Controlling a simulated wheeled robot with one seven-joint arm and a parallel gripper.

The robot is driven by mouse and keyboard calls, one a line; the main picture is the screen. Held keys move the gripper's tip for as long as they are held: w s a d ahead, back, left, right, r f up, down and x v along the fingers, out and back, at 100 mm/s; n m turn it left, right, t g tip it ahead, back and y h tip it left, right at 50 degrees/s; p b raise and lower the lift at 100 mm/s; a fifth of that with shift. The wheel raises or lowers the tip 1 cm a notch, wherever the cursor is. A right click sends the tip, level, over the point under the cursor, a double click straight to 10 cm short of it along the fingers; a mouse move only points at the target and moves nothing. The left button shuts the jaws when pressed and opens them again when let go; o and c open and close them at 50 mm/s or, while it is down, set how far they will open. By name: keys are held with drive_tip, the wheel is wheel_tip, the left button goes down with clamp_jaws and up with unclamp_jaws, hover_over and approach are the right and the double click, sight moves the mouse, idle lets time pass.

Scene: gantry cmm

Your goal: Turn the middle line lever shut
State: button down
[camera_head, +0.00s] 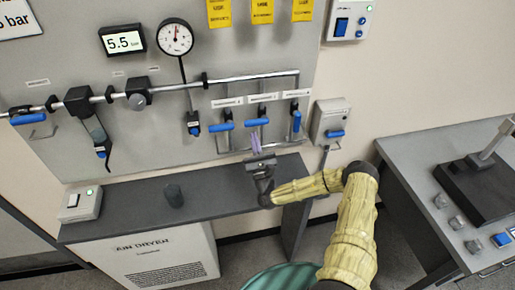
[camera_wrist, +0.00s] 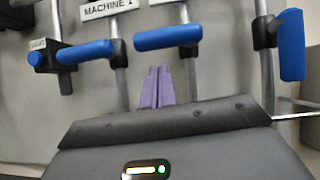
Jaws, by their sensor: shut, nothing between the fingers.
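Three blue-handled line levers sit side by side on the grey panel. The middle lever (camera_head: 256,122) has its handle level, across its vertical pipe; it also shows in the wrist view (camera_wrist: 168,37). The left lever (camera_head: 222,126) is level too and shows in the wrist view (camera_wrist: 88,53). The right lever (camera_head: 297,121) points down along its pipe and stands at the right of the wrist view (camera_wrist: 291,45). My gripper (camera_head: 256,142) has its purple fingers together and empty. In the wrist view the fingertips (camera_wrist: 157,72) are just below the middle handle, apparently apart from it.
A horizontal pipe (camera_head: 245,78) feeds the lines above. A grey box with a blue handle (camera_head: 331,124) is right of the levers. The dark bench top (camera_head: 222,190) lies below, with a dark cup (camera_head: 173,195) on it. A gauge (camera_head: 175,37) hangs higher up.

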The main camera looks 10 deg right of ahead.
drive_tip(key=shift+w+r, duration=0.15)
drive_tip(key=shift+r, duration=0.65)
drive_tip(key=shift+a+r+p, duration=0.1)
drive_tip(key=shift+p, duration=0.25)
drive_tip(key=shift+w+r+p, duration=0.1)
drive_tip(key=shift+r+p, duration=0.6)
drive_tip(key=shift+p, duration=0.05)
drive_tip(key=shift+a+r, duration=0.1)
drive_tip(key=s+f+b, duration=0.5)
drive_tip(key=s+f, duration=0.4)
drive_tip(key=f, duration=0.1)
drive_tip(key=shift+s+f, duration=0.15)
drive_tip(key=shift+f, duration=0.2)
